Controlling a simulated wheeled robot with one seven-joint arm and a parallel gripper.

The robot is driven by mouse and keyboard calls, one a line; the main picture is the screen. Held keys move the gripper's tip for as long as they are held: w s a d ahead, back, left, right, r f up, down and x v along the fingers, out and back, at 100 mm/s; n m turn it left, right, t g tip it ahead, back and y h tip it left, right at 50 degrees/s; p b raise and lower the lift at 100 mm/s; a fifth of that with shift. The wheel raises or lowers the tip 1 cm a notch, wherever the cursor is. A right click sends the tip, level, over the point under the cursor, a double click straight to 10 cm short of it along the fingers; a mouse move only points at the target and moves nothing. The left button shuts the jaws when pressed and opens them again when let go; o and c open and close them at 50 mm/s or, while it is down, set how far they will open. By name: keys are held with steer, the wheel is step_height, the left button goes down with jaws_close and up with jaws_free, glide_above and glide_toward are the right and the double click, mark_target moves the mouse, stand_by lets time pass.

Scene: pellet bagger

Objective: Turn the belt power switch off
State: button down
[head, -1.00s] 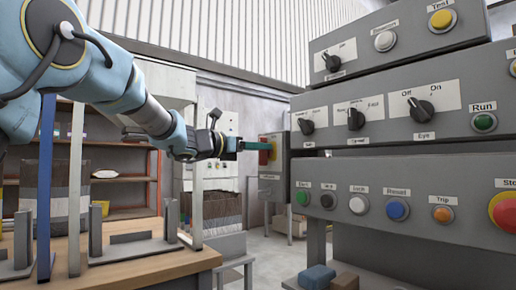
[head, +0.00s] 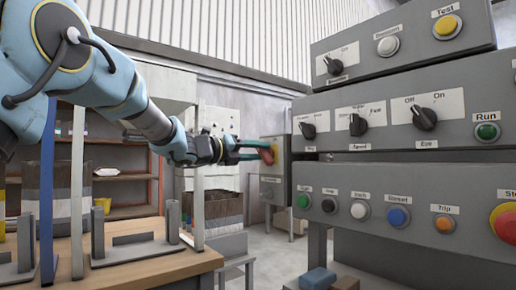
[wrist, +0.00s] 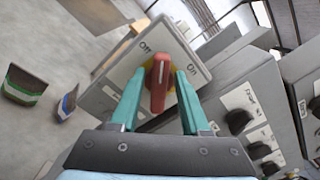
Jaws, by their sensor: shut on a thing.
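The belt power switch is a red handle (wrist: 160,84) on a yellow disc, on a grey box (wrist: 112,90) with "Off" and "On" labels. In the wrist view the handle's tip points between the two labels, nearer "Off".
A large grey control panel (head: 395,165) with several knobs and buttons stands right of the switch box. A workbench (head: 130,262) with upright posts is at the left. Shelves (head: 120,180) stand behind. Open floor (head: 275,255) lies below the box.

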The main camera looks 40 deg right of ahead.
steer(key=n+p, duration=0.1)
steer(key=n, duration=0.1)
steer(key=n+p, duration=0.2)
steer(key=n, duration=0.1)
steer(key=shift+w+f, duration=0.15)
steer(key=shift+w, duration=0.05)
steer(key=shift+f+n+p, duration=0.15)
steer(key=shift+n+p, duration=0.3)
steer(key=shift+n, duration=0.55)
steer(key=shift+f+n+p, duration=0.15)
steer(key=shift+n+p, duration=0.3)
steer(key=shift+n, duration=0.55)
steer(key=shift+f, duration=0.1)
steer(key=c, duration=0.7)
jaws_free()
steer(key=a, duration=0.7)
steer(key=a+b, duration=0.1)
steer(key=a, duration=0.2)
steer(key=shift+w+a, duration=0.3)
steer(key=shift+a, duration=0.1)
